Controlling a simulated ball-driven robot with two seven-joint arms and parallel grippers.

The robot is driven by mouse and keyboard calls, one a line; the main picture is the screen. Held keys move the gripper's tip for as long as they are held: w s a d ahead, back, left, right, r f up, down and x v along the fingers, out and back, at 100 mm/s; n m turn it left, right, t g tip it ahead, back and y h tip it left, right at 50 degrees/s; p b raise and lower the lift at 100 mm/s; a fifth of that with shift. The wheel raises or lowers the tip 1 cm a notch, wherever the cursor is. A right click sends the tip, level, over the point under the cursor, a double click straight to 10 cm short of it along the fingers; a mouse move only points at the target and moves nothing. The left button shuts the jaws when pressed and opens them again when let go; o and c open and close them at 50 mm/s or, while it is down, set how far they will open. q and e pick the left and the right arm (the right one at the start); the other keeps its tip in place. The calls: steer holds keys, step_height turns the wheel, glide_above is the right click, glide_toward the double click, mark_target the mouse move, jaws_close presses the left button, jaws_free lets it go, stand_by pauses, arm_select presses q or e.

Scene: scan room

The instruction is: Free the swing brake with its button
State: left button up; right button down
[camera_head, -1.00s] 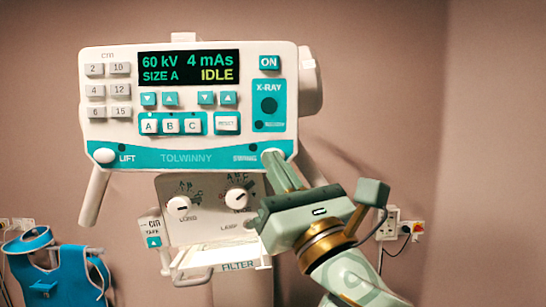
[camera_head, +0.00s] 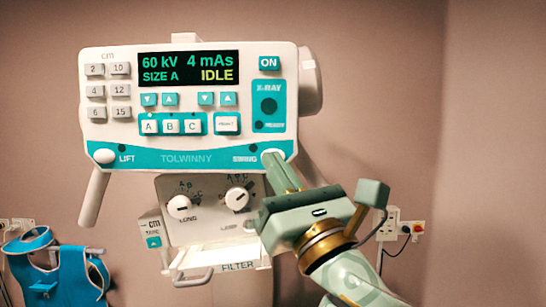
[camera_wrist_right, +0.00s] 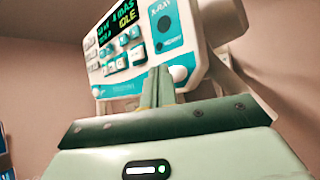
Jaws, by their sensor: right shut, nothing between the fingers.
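The control panel (camera_head: 190,143) of the x-ray unit faces me, and its display reads 60 kV, 4 mAs, SIZE A, IDLE. The white round swing button (camera_head: 271,151) is at the panel's lower right, beside the SWING label; the small lamp by the label looks dark. My right gripper (camera_head: 276,160) is shut and empty, with its fingertips at the button, covering its lower part. In the right wrist view the button (camera_wrist_right: 179,73) shows just right of the shut fingers (camera_wrist_right: 160,74). I cannot tell whether they touch. My left gripper is not in view.
A matching white button (camera_head: 104,156) by LIFT sits at the panel's lower left. Below are two knobs (camera_head: 179,206) and a handle (camera_head: 193,279). A blue apron (camera_head: 65,275) hangs at lower left. Wall sockets (camera_head: 391,225) are on the right. The right wall is clear.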

steer(key=shift+w, duration=0.2)
stand_by(0.7)
steer(key=shift+w, duration=0.25)
steer(key=shift+w, duration=0.35)
stand_by(0.7)
steer(key=shift+s, duration=0.1)
steer(key=shift+s+p, duration=0.6)
steer(key=shift+s, duration=0.1)
steer(key=s+p, duration=0.2)
steer(key=s, duration=0.3)
stand_by(0.4)
